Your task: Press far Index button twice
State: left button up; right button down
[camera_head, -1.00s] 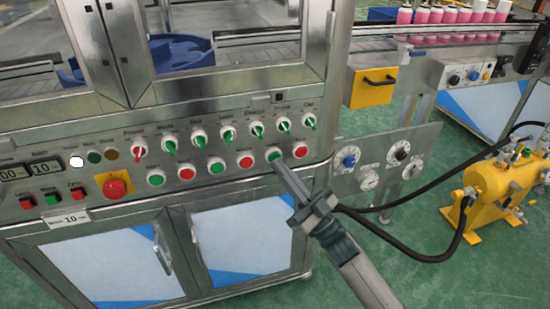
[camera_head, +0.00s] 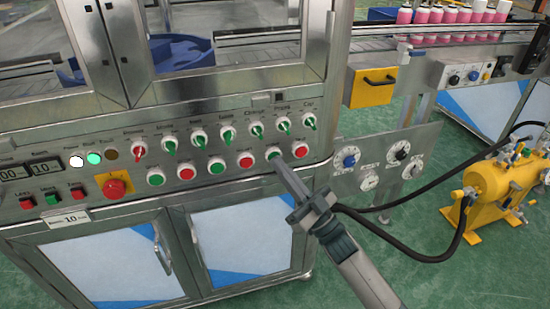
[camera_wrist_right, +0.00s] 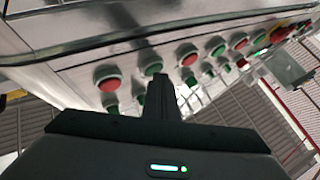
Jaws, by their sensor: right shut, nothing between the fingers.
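The steel machine's sloped control panel (camera_head: 130,190) carries a lower row of alternating green and red push buttons with white collars. The labels are too small to read, so I cannot confirm which is Index. My right gripper (camera_head: 278,164) is shut and empty, its tip at the lower edge of the green button (camera_head: 273,152), second from the right end. In the right wrist view its fingers (camera_wrist_right: 160,82) point at a green button (camera_wrist_right: 153,65) beside a red one (camera_wrist_right: 107,77). I cannot tell whether the tip touches it. My left gripper is not in view.
Above the buttons is a row of selector switches (camera_head: 227,133). A red emergency stop (camera_head: 116,187) sits left. The green lamp (camera_head: 94,158) is lit beside a lit white lamp (camera_head: 76,161). A red button (camera_head: 300,150) is close right of my gripper. A black hose (camera_head: 420,256) runs behind.

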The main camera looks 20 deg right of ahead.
jog(key=shift+s, duration=0.15)
jog(key=shift+s+p, duration=0.45)
jog(key=shift+s, duration=0.2)
jog(key=s+p, duration=0.2)
jog(key=s, duration=0.3)
jog(key=shift+d, duration=0.15)
dwell(0.5)
dwell(0.8)
